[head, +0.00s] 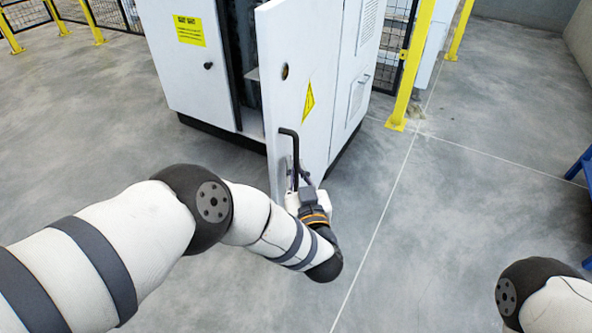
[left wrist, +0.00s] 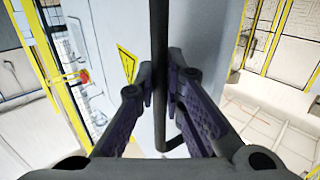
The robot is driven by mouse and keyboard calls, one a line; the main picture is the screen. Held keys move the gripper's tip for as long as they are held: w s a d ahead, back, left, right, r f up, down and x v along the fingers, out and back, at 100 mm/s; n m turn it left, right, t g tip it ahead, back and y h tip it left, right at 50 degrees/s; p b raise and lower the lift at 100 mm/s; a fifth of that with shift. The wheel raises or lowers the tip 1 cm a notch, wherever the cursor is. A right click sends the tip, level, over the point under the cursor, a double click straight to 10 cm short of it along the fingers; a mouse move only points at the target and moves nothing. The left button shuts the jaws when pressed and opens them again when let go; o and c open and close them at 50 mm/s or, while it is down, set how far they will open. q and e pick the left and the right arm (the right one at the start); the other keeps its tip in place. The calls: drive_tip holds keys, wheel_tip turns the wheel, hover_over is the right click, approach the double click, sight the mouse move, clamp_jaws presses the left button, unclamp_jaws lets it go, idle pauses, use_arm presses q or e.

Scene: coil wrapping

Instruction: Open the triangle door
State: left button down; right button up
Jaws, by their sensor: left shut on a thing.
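The triangle door (head: 312,52) is a white cabinet door with a yellow warning triangle (head: 308,100). It stands ajar, swung out from the cabinet, with a dark gap to its left. A black bar handle (head: 296,150) is on its lower part. My left gripper (head: 295,182) is at this handle, low on the door. In the left wrist view the two fingers (left wrist: 160,92) close from both sides on the upright black bar (left wrist: 160,45), with the triangle (left wrist: 127,63) behind. My right gripper is out of view; only part of that arm shows at bottom right.
The white cabinet's other door (head: 185,75) bears a yellow label and a small black knob. A yellow post (head: 411,65) stands right of the cabinet. A blue frame (head: 582,165) is at the right edge. The grey floor in front is clear.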

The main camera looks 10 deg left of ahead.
use_arm(q)
drive_tip(key=shift+d, duration=0.4)
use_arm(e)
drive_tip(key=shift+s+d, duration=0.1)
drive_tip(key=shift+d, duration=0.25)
use_arm(q)
drive_tip(key=c, duration=1.7)
unclamp_jaws()
drive_tip(key=v, duration=1.2)
drive_tip(key=shift+d, duration=0.1)
